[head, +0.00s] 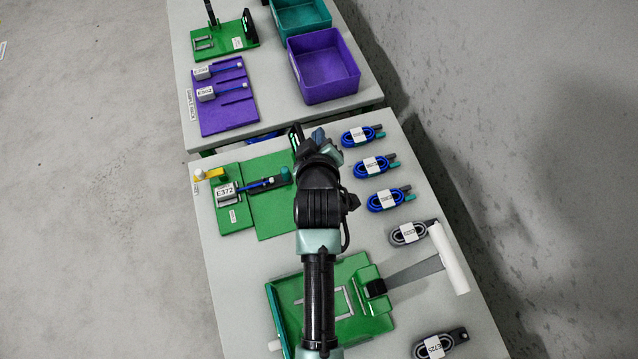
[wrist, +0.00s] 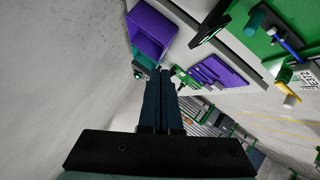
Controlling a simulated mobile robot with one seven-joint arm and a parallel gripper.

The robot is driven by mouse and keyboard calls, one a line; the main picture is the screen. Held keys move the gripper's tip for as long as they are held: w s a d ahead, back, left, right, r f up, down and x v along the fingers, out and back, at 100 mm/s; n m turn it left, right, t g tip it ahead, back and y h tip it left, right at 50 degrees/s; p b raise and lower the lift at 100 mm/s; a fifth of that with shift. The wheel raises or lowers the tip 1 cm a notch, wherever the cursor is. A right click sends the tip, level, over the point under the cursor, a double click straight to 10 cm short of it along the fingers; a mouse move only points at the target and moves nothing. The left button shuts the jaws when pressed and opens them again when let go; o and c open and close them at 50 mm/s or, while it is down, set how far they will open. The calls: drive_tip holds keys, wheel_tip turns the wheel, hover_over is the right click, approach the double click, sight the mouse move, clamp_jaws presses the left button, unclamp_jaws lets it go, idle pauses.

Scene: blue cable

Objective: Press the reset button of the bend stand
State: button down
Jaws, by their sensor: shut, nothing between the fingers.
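A green stand (head: 268,202) lies on the near table, left of my arm. It bears a grey block labelled E372 (head: 228,194), a blue cable (head: 252,186) running to a dark holder with a green end, and a yellow piece with a white tip (head: 208,174) at its left edge. A black upright panel (head: 295,138) stands at its far right corner. I cannot tell which part is the reset button. My gripper (head: 318,133) is shut and empty, above the table by that panel. In the wrist view its fingers (wrist: 161,72) are together, with the E372 block (wrist: 307,76) at the right edge.
Several coiled cables (head: 386,199) lie along the table's right side. The far table holds a purple bin (head: 323,67), a purple rack (head: 224,112) and another green stand (head: 222,52).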

drive_tip(key=s+f+n+g, duration=0.1)
drive_tip(key=s+f+g, duration=0.1)
drive_tip(key=s+f, duration=0.3)
wheel_tip(320, 180, down, 2)
drive_tip(key=shift+s+d+f+p, duration=0.25)
drive_tip(key=shift+s+p, duration=0.05)
drive_tip(key=shift+p, duration=0.15)
drive_tip(key=shift+f, duration=0.1)
wheel_tip(320, 180, down, 8)
drive_tip(key=b, duration=0.8)
drive_tip(key=shift+w+f, duration=0.1)
drive_tip(key=shift+f, duration=0.15)
drive_tip(key=shift+f, duration=0.15)
idle(0.9)
drive_tip(key=shift+f, duration=0.3)
drive_tip(key=shift+f+b, duration=0.55)
drive_tip(key=shift+b, duration=0.05)
idle(0.8)
drive_tip(key=shift+r, duration=0.15)
drive_tip(key=shift+r+p, duration=0.8)
drive_tip(key=shift+p, duration=0.1)
